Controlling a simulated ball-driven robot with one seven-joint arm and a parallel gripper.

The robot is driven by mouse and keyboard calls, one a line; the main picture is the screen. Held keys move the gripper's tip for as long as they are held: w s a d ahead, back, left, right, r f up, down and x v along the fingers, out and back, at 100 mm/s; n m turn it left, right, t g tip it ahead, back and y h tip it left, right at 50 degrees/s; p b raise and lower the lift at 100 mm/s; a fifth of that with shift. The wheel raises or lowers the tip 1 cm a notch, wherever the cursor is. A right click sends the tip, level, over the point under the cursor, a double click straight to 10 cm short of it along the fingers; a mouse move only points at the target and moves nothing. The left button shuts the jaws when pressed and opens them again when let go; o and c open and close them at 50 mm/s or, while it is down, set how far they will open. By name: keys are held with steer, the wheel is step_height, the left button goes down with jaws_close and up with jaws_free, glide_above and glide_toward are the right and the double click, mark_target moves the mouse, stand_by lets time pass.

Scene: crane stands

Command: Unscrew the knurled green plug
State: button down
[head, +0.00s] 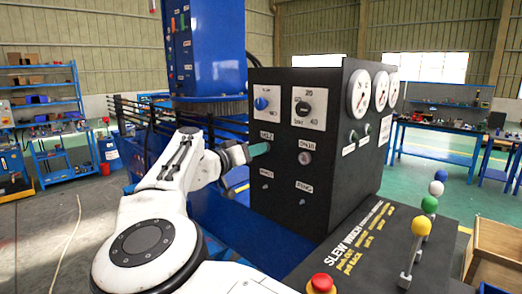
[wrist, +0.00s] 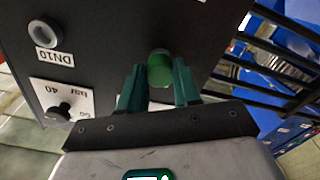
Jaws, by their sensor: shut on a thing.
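The knurled green plug (wrist: 160,69) sits in the side face of the black control box, between my fingertips in the wrist view. In the head view the green plug (head: 260,149) shows at the left part of the panel, in front of my fingers. My gripper (wrist: 158,80) has teal fingers, one on each side of the plug, and is shut on it. In the head view my gripper (head: 243,152) reaches the panel from the left. The plug's thread is hidden.
The black box (head: 345,185) also carries a grey DN10 port (head: 305,157), a blue knob (head: 261,103), a black knob (head: 303,107) and round gauges (head: 361,93). Levers with coloured balls (head: 421,226) and a red button (head: 321,283) stand on the console at right.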

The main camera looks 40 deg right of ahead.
steer(key=shift+n, duration=0.9)
steer(key=c, duration=0.7)
jaws_free()
steer(key=shift+c, duration=0.8)
